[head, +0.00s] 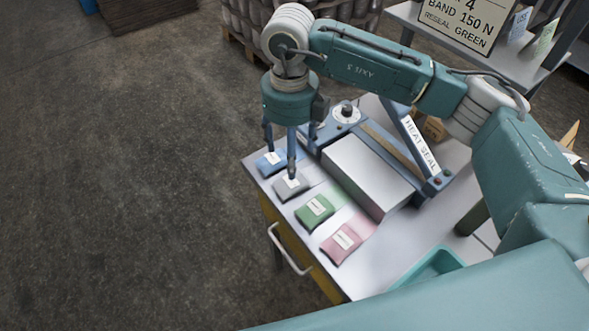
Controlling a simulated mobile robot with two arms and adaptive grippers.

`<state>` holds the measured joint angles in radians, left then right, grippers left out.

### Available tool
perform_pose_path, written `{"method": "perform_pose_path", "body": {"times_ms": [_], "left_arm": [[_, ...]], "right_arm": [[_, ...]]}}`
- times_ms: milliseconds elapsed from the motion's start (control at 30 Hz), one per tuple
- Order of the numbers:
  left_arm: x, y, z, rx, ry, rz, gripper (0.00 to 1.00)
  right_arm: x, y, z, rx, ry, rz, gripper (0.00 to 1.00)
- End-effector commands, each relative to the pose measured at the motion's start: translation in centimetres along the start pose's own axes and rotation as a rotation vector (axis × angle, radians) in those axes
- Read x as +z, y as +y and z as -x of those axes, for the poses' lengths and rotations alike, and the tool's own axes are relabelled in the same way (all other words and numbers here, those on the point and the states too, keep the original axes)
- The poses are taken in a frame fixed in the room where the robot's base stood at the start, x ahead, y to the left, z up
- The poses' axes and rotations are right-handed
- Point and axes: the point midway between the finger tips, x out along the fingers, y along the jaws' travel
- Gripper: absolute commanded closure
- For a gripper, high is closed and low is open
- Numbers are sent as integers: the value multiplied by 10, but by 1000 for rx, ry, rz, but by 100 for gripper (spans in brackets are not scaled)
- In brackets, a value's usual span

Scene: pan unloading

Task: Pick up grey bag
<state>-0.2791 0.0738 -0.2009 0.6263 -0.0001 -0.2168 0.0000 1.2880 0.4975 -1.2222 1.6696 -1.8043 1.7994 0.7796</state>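The grey bag (288,190) lies flat near the left edge of the workbench. It is a small pouch with a white label, between a blue bag (270,163) and a green bag (315,212). My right gripper (280,164) points down over the blue and grey bags with its fingers apart and nothing between them. One fingertip overlaps the grey bag's upper part in the picture; I cannot tell whether it touches. The other finger ends by the blue bag. My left gripper is not in view.
A heat sealer (368,172) with a grey block stands right behind the row. A teal tray (433,268) sits at the lower right. The bench (390,265) has bare room at its front.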

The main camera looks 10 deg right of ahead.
Motion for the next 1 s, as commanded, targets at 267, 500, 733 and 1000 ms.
{"method": "perform_pose_path", "body": {"times_ms": [267, 500, 733, 1000], "left_arm": [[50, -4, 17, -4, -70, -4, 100], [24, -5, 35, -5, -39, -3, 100], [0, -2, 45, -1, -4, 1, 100], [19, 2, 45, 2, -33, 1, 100]], "right_arm": [[-1, 0, -38, 2, 2, -2, 34], [-2, 2, -59, 2, 6, -1, 34], [-2, 2, -91, 2, 3, -1, 34], [-1, 2, -95, 1, 0, 0, 36]]}}
